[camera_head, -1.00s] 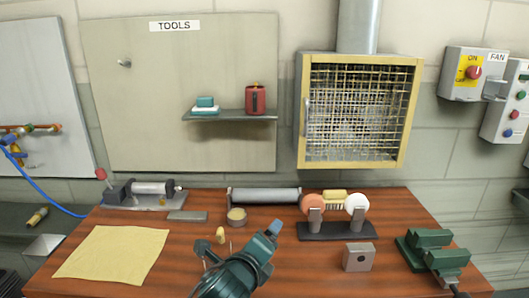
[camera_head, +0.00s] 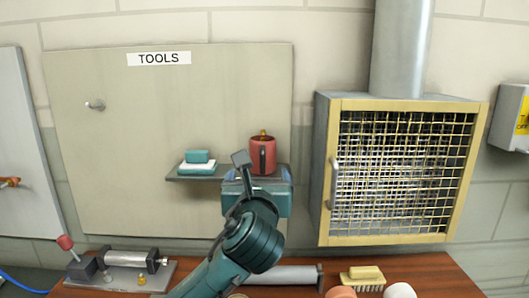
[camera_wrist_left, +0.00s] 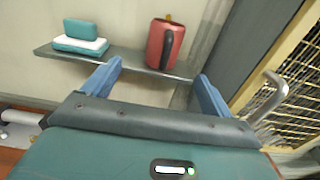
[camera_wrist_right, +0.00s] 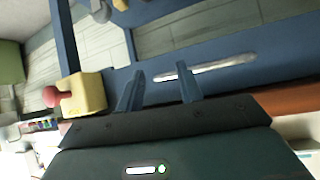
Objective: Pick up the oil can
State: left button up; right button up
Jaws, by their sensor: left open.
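The red oil can (camera_head: 262,157) with a dark handle stands upright on the grey wall shelf (camera_head: 212,174). My left gripper (camera_head: 262,172) is open in front of the shelf, just below the can in the head view. In the left wrist view, the can (camera_wrist_left: 163,45) shows beyond and between the spread fingers (camera_wrist_left: 159,72), with a gap left to it. My right gripper (camera_wrist_right: 161,76) shows only in the right wrist view, open and empty, away from the can.
A teal and white sponge-like block (camera_head: 197,160) sits left of the can on the shelf. A yellow-framed mesh fan box (camera_head: 395,170) with a handle stands close on the right. The workbench (camera_head: 225,285) below holds a brush (camera_head: 364,278) and other tools.

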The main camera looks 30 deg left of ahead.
aim_at(262, 157)
pick_arm(q)
jog(key=shift+d+p+x, duration=0.15)
jog(key=shift+p+x, duration=0.35)
jog(key=shift+x, duration=2.4)
jog(key=shift+d+p+x, duration=0.15)
jog(key=shift+p+x, duration=0.3)
jog(key=shift+x, duration=2.45)
jog(key=shift+w+r, duration=0.1)
jog(key=shift+w, duration=0.05)
jog(key=shift+c, duration=0.3)
jog(key=c, duration=1.2)
